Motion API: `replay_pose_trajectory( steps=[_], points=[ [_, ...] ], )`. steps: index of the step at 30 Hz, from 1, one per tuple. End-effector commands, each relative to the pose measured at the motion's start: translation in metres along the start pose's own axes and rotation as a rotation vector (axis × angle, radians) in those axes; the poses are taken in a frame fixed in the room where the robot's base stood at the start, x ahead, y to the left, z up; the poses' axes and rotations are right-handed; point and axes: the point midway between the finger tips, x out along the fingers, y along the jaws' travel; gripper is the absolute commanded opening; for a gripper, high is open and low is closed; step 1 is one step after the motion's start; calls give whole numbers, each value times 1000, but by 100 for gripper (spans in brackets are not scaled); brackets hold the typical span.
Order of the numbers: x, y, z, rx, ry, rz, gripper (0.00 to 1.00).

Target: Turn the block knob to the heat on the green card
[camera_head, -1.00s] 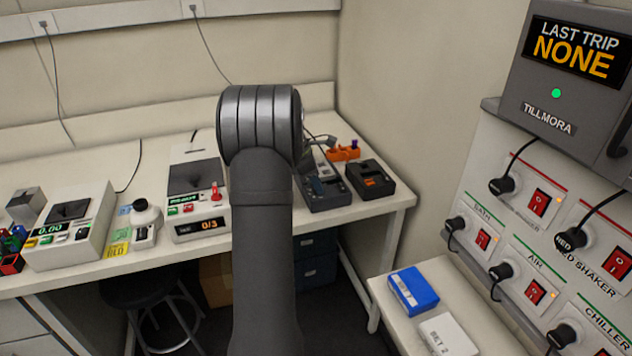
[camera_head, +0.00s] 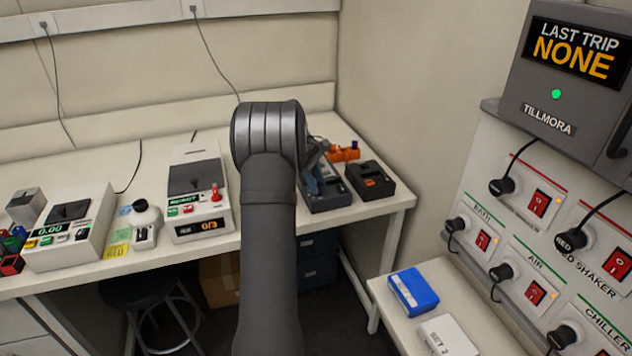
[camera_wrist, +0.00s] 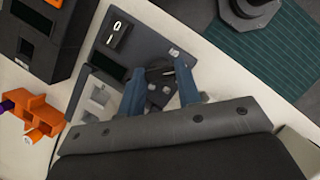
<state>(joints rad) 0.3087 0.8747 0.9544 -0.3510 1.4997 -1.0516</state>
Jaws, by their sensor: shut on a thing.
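The heat block (camera_head: 325,197) is a dark grey unit at the right end of the bench. In the wrist view its front panel (camera_wrist: 185,72) carries a black rocker switch, a dark display and a dark knob (camera_wrist: 160,73). My gripper (camera_wrist: 162,78) has its blue fingers on either side of this knob, shut on it. The fingers hide part of the knob, and I cannot read its setting. In the head view a blue finger of my gripper (camera_head: 312,182) shows at the block, partly behind my arm.
A black unit with an orange label (camera_head: 370,181) stands just right of the block. An orange holder (camera_head: 343,154) lies behind it. A white instrument (camera_head: 196,205) stands to the left. A blue box (camera_head: 413,290) lies on the side table, beside the wall of switches.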

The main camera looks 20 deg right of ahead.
Motion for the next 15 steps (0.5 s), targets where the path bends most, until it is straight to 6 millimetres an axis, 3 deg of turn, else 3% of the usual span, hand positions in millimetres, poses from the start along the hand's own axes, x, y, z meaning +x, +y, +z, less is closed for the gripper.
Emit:
replay_pose_trajectory(
  steps=[14, 15],
  points=[
    [-1, 1, 0, 16, 1, -4, 8],
    [-1, 1, 0, 16, 1, -4, 35]
  ],
)
